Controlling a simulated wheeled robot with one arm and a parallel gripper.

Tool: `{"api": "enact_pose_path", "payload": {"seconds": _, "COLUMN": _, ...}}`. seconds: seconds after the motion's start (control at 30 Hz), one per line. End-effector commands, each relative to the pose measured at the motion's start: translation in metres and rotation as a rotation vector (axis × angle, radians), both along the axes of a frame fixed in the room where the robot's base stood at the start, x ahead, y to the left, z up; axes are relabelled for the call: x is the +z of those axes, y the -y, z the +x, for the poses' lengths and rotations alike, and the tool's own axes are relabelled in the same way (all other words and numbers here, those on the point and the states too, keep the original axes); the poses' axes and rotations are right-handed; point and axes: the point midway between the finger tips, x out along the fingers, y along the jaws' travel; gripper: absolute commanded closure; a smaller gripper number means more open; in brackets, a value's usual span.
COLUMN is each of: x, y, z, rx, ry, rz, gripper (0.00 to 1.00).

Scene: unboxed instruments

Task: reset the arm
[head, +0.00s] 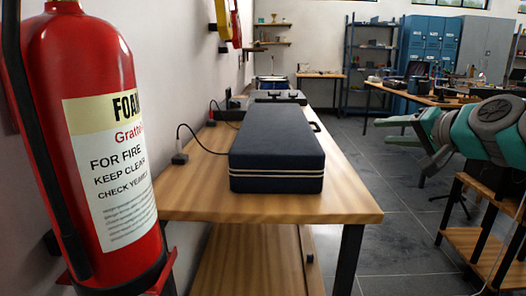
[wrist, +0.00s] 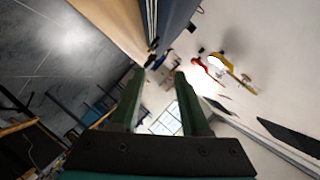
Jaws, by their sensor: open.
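My gripper (head: 405,122) is at the right of the head view, held in the air to the right of the wooden table and pointing left. In the wrist view its two green fingers (wrist: 160,95) stand apart with nothing between them. The gripper is open and empty. A dark blue instrument case (head: 275,145) with a pale zip line lies closed on the table, apart from the gripper.
The wooden table (head: 350,198) runs along the left wall. A red fire extinguisher (head: 95,130) stands close at the left. A second case (head: 275,97) lies behind the first. Blue lockers (head: 430,42) and a shelf stand at the back. Grey floor (head: 385,165) is clear right of the table.

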Motion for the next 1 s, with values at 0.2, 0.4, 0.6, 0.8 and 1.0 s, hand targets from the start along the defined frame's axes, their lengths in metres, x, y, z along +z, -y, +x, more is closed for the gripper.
{"api": "enact_pose_path", "payload": {"seconds": 0.2, "x": -0.025, "y": -0.044, "z": -0.013, "rx": 0.082, "ry": -0.069, "rz": -0.085, "gripper": 0.54}}
{"api": "enact_pose_path", "payload": {"seconds": 0.4, "x": -0.07, "y": -0.096, "z": -0.04, "rx": 0.195, "ry": -0.185, "rz": -0.204, "gripper": 0.54}}
{"api": "enact_pose_path", "payload": {"seconds": 0.6, "x": -0.156, "y": -0.152, "z": -0.103, "rx": 0.356, "ry": -0.401, "rz": -0.402, "gripper": 0.54}}
{"api": "enact_pose_path", "payload": {"seconds": 0.8, "x": -0.256, "y": -0.166, "z": -0.2, "rx": 0.499, "ry": -0.702, "rz": -0.604, "gripper": 0.54}}
{"api": "enact_pose_path", "payload": {"seconds": 1.0, "x": -0.323, "y": -0.142, "z": -0.298, "rx": 0.573, "ry": -0.992, "rz": -0.732, "gripper": 0.54}}
